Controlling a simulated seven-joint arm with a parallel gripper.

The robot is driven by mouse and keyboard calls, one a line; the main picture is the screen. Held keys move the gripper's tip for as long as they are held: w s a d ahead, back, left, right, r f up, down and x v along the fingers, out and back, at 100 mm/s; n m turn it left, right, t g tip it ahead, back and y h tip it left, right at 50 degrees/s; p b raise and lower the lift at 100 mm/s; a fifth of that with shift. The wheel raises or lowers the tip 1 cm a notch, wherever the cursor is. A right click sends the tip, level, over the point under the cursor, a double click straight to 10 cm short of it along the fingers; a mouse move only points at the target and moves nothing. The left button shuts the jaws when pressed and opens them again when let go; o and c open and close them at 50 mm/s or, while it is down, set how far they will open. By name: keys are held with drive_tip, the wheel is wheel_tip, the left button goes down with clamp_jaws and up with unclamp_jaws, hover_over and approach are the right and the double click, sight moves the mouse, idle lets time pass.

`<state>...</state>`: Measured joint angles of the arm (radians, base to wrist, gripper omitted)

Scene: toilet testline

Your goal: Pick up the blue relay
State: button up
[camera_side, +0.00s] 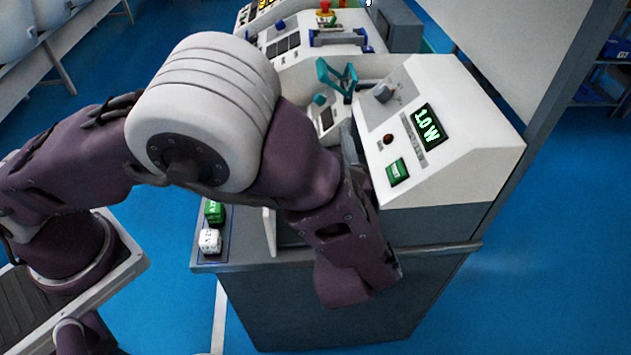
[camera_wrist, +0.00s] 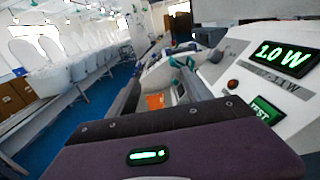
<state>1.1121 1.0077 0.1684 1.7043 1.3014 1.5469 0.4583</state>
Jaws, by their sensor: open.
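I cannot pick out a blue relay for sure in either view. A green block (camera_side: 215,211) and a white block (camera_side: 209,241) with markings sit in a dark tray (camera_side: 224,259) at the left end of the bench. My arm covers the part of the bench beside them. My gripper (camera_wrist: 160,82) shows in the wrist view as two grey fingers, spread apart and pointing toward the far machines. Nothing is held between them; an orange patch shows in the gap beyond. In the side view my wrist hides most of the gripper.
A white test console (camera_side: 465,155) with a green "1.0 W" display (camera_side: 427,125) and a green TEST button (camera_side: 397,171) stands close right of my wrist. A teal clamp (camera_side: 337,79) stands behind my arm. A small blue piece (camera_side: 281,25) sits on the farther machine.

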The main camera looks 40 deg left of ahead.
wheel_tip(320, 180, down, 18)
drive_tip(key=shift+r, duration=0.15)
drive_tip(key=x, duration=1.2)
drive_tip(key=shift+a+f, duration=0.1)
drive_tip(key=shift+f, duration=0.3)
clamp_jaws()
